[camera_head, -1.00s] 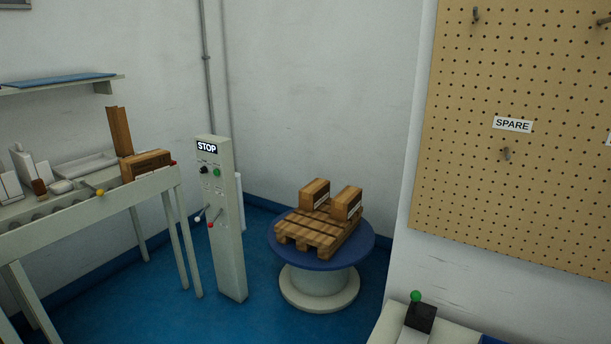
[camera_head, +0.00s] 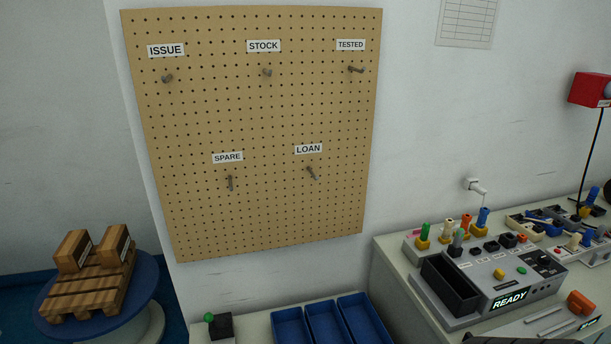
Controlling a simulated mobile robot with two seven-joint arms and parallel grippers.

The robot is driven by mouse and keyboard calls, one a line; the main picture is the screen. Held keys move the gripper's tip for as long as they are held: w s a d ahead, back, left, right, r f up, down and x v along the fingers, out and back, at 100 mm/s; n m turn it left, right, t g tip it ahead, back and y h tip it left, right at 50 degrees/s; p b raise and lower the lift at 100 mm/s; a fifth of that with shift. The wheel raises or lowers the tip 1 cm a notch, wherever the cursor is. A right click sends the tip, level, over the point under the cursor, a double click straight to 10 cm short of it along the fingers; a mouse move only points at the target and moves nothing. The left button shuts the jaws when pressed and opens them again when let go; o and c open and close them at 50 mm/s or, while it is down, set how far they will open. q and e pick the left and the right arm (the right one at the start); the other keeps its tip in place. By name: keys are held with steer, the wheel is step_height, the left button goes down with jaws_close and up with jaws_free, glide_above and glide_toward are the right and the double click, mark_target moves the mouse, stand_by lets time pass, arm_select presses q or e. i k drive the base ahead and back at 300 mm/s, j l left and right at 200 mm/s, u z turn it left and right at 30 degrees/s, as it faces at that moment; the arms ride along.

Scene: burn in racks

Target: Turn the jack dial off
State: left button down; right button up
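No dial that I can surely name as the jack dial shows. A grey console (camera_head: 480,292) with a lit READY display (camera_head: 509,299) stands on the bench at the right. A black panel with small controls (camera_head: 541,262) is on its top; its details are too small to read. An orange part (camera_head: 580,302) sits in front of the console near the right edge. Neither of my grippers can be made out. A dark shape at the bottom edge, right of centre, is too cut off to identify.
A pegboard (camera_head: 270,120) with bare labelled hooks hangs on the wall. Blue bins (camera_head: 326,322) and a green-knobbed black box (camera_head: 221,325) sit below it. A round blue table (camera_head: 147,290) holds a pallet with two boxes at left. A red lamp (camera_head: 590,90) is at right.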

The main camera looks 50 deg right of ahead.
mark_target(544, 260)
steer(key=z, duration=2.7)
